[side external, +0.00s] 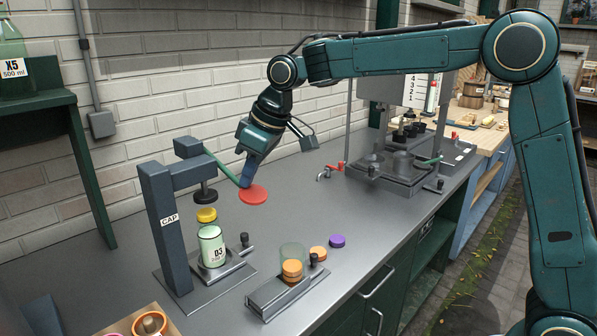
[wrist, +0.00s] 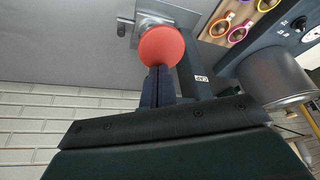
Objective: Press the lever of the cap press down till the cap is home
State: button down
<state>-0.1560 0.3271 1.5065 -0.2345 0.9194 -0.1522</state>
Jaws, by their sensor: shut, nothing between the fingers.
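The cap press (side external: 165,230) is a dark post marked CAP, with an arm over a bottle. Its green lever (side external: 221,167) slopes down to the right and ends in a red round pad (side external: 253,195), which also shows in the wrist view (wrist: 168,46). The bottle (side external: 212,248), marked D3, stands upright beneath the black plunger (side external: 206,194). A yellow cap (side external: 206,215) is at the bottle's top, with a small gap below the plunger. My gripper (side external: 244,183) is shut and empty, fingers pointing down at the pad's edge; I cannot tell whether they touch it.
A holder (side external: 285,290) with orange caps in a clear tube stands at the front, beside a loose orange cap (side external: 318,253) and a purple cap (side external: 338,241). A filling stand (side external: 400,170) is further right. The brick wall is close behind.

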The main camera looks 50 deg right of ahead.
jog(key=shift+s+a+v, duration=0.1)
jog(key=shift+a+v, duration=0.05)
jog(key=shift+v, duration=0.8)
jog(key=shift+s+a+v, duration=0.1)
jog(key=shift+a+v, duration=0.1)
jog(key=shift+v, duration=0.7)
jog(key=shift+r, duration=0.1)
jog(key=shift+s+r, duration=0.15)
jog(key=shift+r, duration=0.75)
jog(key=shift+s+r, duration=0.15)
jog(key=shift+r, duration=1)
notch_tip(320, 180, up, 6)
jog(key=shift+f, duration=0.15)
